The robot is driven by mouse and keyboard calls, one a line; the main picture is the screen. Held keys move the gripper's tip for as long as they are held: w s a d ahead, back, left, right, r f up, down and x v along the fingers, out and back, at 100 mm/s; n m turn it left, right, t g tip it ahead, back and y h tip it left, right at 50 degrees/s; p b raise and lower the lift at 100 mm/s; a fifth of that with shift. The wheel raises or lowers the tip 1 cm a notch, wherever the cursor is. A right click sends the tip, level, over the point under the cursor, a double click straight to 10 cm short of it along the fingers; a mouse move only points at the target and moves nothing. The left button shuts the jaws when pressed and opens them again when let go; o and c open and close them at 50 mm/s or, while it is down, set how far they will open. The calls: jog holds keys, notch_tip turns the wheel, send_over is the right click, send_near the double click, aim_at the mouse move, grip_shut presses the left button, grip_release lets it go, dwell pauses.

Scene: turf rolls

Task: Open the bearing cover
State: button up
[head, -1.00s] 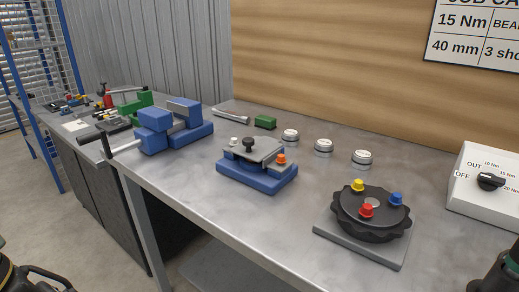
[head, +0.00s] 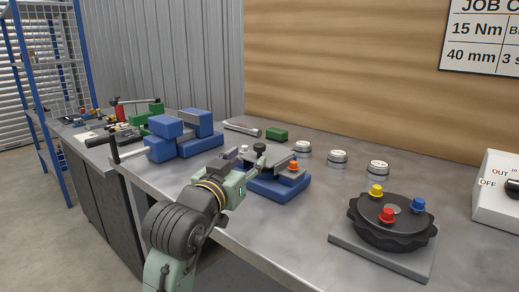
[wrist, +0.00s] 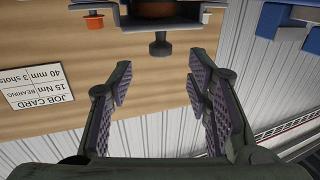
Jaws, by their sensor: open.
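The bearing cover (head: 286,172) is a grey plate on a blue block (head: 282,187) in the middle of the bench. A black knob (head: 260,147) stands on it, also visible in the wrist view (wrist: 160,46). An orange cap (head: 293,166) sits on the right and a white one (head: 244,150) on the left. My gripper (wrist: 158,84) is open and empty, with the knob just beyond and between its fingertips in the wrist view. In the head view my arm and gripper hide the left front of the block.
A blue vise (head: 182,140) stands to the left, its handle beyond the bench edge. A black ribbed wheel (head: 393,220) with coloured caps is at right front. Several round silver pieces (head: 337,157) and a green block (head: 277,134) lie behind. A white switch box (head: 494,190) stands far right.

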aim_at(257, 150)
jog(key=p+x, duration=0.1)
jog(key=x, duration=0.8)
jog(key=shift+p, duration=0.35)
jog(key=shift+c, duration=0.2)
